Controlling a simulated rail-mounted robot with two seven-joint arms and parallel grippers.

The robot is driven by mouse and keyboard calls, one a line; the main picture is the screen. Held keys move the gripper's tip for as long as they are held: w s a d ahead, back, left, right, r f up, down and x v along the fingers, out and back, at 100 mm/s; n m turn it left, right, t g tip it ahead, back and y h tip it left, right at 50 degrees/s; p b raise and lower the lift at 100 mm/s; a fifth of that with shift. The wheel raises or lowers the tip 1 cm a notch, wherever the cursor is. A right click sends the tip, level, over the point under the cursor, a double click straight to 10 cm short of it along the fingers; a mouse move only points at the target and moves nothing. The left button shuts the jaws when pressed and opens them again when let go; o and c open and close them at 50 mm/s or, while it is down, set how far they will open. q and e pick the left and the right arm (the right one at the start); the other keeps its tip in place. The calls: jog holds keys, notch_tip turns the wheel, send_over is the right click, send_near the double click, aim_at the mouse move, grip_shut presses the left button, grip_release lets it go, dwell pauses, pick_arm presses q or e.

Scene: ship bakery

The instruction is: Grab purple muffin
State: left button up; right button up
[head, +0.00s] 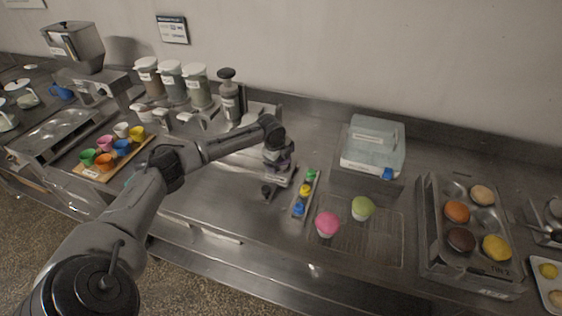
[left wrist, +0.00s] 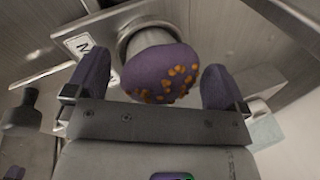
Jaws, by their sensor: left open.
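The purple muffin (left wrist: 160,72) has orange bits on its top and sits in a round metal cup (left wrist: 140,38) of a labelled metal holder. My left gripper (left wrist: 155,84) is open, with one finger on each side of the muffin. My right gripper is in neither view.
A muffin tin (head: 428,215) is at right. A lidded clear box (head: 372,158) stands behind. Coloured cups on a board (head: 126,157) are at left.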

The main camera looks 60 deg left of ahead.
pick_arm(q)
jog(key=shift+c, duration=0.2)
jog(key=c, duration=0.7)
jog(key=shift+c, duration=0.2)
